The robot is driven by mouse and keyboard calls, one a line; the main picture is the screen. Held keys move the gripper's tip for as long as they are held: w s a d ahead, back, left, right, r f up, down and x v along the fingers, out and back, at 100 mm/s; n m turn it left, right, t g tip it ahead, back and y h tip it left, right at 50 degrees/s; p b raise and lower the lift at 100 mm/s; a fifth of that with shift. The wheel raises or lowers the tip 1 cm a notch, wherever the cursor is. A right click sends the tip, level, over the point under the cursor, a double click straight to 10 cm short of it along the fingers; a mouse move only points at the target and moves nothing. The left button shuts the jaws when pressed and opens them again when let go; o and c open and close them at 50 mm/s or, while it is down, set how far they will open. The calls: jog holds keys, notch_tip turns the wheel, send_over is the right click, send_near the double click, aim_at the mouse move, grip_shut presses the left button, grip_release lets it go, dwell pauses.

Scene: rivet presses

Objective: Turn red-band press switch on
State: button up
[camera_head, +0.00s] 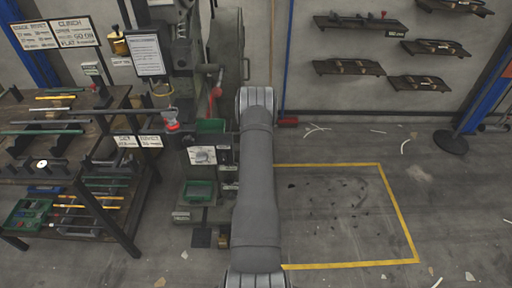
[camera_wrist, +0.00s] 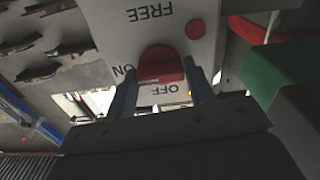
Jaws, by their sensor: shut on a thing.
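The red rotary switch (camera_wrist: 158,62) sits on a pale panel (camera_wrist: 115,22) in the wrist view. The panel's lettering reads upside down: FREE above the switch, ON at its lower left and OFF just below it. I cannot tell which mark the switch points at. My gripper (camera_wrist: 162,88) has one finger on each side of the switch and is shut on it. In the head view, my arm hides the gripper and the switch. A grey-green press (camera_head: 222,50) stands behind the arm; I cannot make out a red band on it.
A small red button (camera_wrist: 195,29) and a yellow-orange light (camera_wrist: 189,92) sit near the switch. A green block (camera_wrist: 275,70) is close on the right.

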jog(key=shift+m, duration=0.6)
jog(key=shift+c, duration=0.3)
jog(key=o, duration=1)
jog(key=shift+s, duration=0.1)
jog(key=s, duration=1.7)
jog(key=shift+s, duration=0.15)
jog(key=w, duration=1.7)
jog(key=shift+w, duration=0.25)
